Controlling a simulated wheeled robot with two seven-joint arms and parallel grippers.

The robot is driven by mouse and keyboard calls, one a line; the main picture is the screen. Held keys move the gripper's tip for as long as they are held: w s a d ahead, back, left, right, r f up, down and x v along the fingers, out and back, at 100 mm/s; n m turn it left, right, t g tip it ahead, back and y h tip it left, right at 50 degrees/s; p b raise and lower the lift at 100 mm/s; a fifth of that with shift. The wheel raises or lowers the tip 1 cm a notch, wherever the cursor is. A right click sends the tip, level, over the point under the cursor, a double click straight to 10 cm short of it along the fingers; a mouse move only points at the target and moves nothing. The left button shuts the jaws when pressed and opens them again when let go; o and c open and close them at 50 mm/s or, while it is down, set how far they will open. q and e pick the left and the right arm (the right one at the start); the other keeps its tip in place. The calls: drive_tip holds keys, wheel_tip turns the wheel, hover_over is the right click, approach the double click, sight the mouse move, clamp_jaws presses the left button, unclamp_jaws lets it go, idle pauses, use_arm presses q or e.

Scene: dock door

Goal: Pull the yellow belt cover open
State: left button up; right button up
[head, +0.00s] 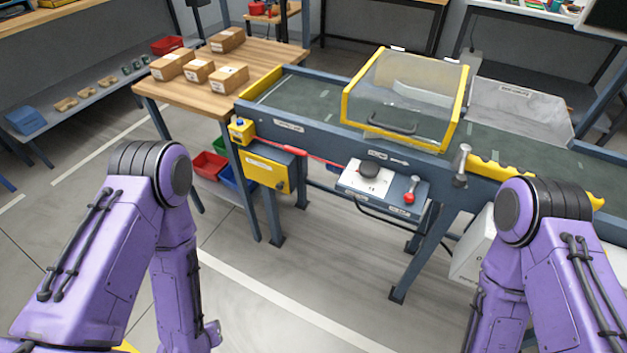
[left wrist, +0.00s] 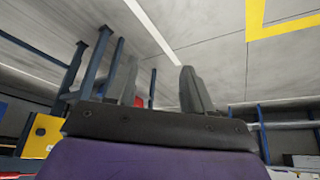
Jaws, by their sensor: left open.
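The belt cover (head: 462,105) is a clear hood with a yellow frame, seated over the conveyor belt in the head view. A dark bar handle (head: 391,123) is on its front face. The cover looks down and closed. My left gripper (left wrist: 158,85) shows in the left wrist view with its two grey fingers apart and nothing between them. It is out of the head view, where my left arm hangs well short of the conveyor, to the left of the cover. My right arm is bent at the lower right, and its gripper is not in view.
The conveyor's front rail carries a yellow box (head: 268,170), a red cord (head: 300,154) and a control panel (head: 380,188) with a red-knobbed lever (head: 410,190). A metal post (head: 461,165) stands right of the cover. A wooden table (head: 170,94) with cartons adjoins at left.

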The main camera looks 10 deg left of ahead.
use_arm(q)
drive_tip(key=w+d+f+m+t+h+b, duration=0.1)
drive_tip(key=w+d+f+m+t+b, duration=0.2)
drive_tip(key=w, duration=0.7)
drive_tip(key=m+t+h+b, duration=0.7)
drive_tip(key=t+h+b, duration=0.15)
drive_tip(key=b, duration=0.25)
approach(278, 188)
drive_tip(key=shift+t+y, duration=0.35)
drive_tip(key=shift+t, duration=0.1)
drive_tip(key=x, duration=0.9)
drive_tip(key=shift+s+d+f, duration=0.1)
drive_tip(key=shift+d+f, duration=0.15)
drive_tip(key=shift+d, duration=0.1)
use_arm(e)
wheel_tip(278, 188, down, 17)
use_arm(q)
clamp_jaws()
